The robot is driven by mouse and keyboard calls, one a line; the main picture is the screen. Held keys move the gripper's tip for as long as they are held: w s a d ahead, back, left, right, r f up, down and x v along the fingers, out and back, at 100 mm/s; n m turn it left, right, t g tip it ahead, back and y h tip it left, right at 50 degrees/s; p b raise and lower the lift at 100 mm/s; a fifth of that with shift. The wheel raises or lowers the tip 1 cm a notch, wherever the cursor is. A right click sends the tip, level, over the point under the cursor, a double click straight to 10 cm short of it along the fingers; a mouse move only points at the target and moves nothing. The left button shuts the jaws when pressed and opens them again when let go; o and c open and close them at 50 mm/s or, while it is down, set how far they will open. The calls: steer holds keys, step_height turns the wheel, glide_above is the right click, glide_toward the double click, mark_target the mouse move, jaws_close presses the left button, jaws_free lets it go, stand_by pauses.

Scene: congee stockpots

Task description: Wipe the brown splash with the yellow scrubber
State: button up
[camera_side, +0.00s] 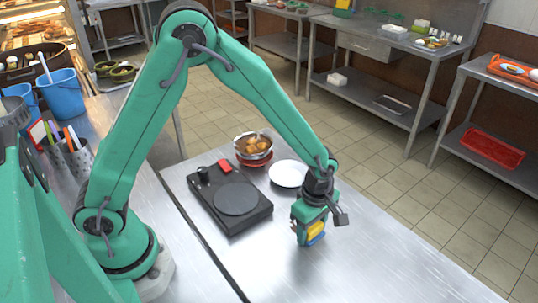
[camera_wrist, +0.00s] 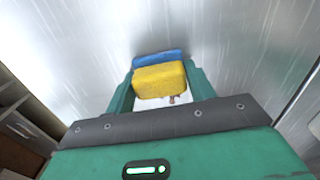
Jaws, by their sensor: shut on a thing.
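My gripper (camera_side: 309,222) points down over the steel table to the right of the black hotplate, shut on the yellow scrubber (camera_side: 316,228). The scrubber has a yellow body and a blue pad, which faces down at the tabletop. I cannot tell whether the pad touches the table. In the wrist view the yellow scrubber (camera_wrist: 160,80) sits between the two green fingers of my gripper (camera_wrist: 158,88), with its blue side beyond. A small brown mark (camera_wrist: 172,100) shows just below the scrubber there; it may be part of the brown splash. No splash is clear in the side view.
A black hotplate (camera_side: 238,198) stands left of my gripper. A white plate (camera_side: 288,174) and a pot of brown food (camera_side: 253,145) are behind it. A red item (camera_side: 225,166) lies on the hotplate's back edge. The steel table (camera_side: 370,265) is clear at front right.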

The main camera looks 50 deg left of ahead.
mark_target(287, 217)
steer(key=shift+a, duration=4.15)
steer(key=shift+d, duration=5.2)
steer(key=shift+s+a, duration=0.4)
steer(key=shift+a, duration=4.75)
steer(key=shift+d, duration=4.9)
steer(key=shift+d+r, duration=0.15)
step_height(287, 217, up, 8)
steer(key=shift+s, duration=0.15)
